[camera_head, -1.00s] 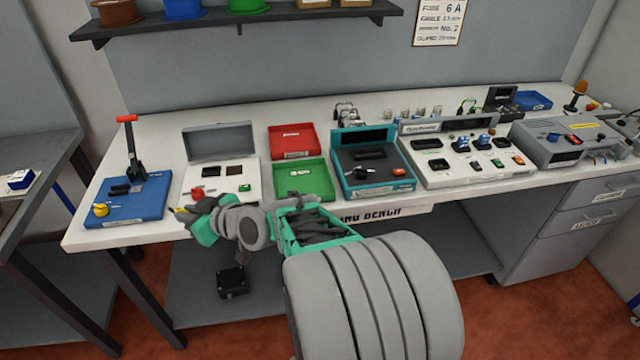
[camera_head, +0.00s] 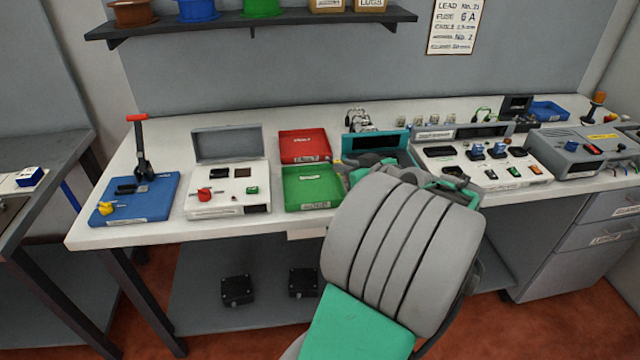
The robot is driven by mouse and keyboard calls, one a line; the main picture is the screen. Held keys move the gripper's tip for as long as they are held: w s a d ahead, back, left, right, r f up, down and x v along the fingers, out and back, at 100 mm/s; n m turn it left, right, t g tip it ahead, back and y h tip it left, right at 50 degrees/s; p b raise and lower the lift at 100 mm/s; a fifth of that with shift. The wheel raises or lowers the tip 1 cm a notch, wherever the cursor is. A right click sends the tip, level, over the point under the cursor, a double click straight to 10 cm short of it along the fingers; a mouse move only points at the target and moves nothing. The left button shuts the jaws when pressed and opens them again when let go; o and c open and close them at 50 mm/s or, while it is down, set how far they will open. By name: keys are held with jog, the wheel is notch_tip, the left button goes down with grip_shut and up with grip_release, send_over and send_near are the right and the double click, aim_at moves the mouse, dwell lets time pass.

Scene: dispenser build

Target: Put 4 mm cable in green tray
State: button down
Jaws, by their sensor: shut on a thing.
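The green tray (camera_head: 311,185) lies on the bench in front of the red tray and carries a label on its front edge. A small pale mark shows on its floor. My gripper (camera_head: 345,165) is just right of the green tray, in front of the teal station, and mostly hidden by my own arm. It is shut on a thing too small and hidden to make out. I cannot pick out the 4 mm cable for certain anywhere in view.
The red tray (camera_head: 304,145) is behind the green one. A white station (camera_head: 228,178) and a blue base with a lever (camera_head: 134,198) stand left. The teal station (camera_head: 376,143) is right, partly covered by my arm. A shelf with spools (camera_head: 240,24) hangs above.

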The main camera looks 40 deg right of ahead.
jog(key=x, duration=0.5)
jog(key=shift+w+a+f+p, duration=0.1)
jog(key=shift+w+f+p, duration=0.1)
jog(key=shift+w+p, duration=0.15)
send_over(325, 191)
notch_tip(325, 191, down, 6)
jog(key=shift+r+p, duration=0.15)
jog(key=shift+p, duration=0.2)
notch_tip(325, 191, down, 3)
jog(key=shift+w+r+p, duration=0.1)
jog(key=shift+r+p, duration=0.1)
jog(key=shift+p, duration=0.25)
jog(key=shift+f+b, duration=0.35)
jog(key=shift+f, duration=0.15)
jog(key=c, duration=1.4)
grip_release()
jog(key=shift+r, duration=0.1)
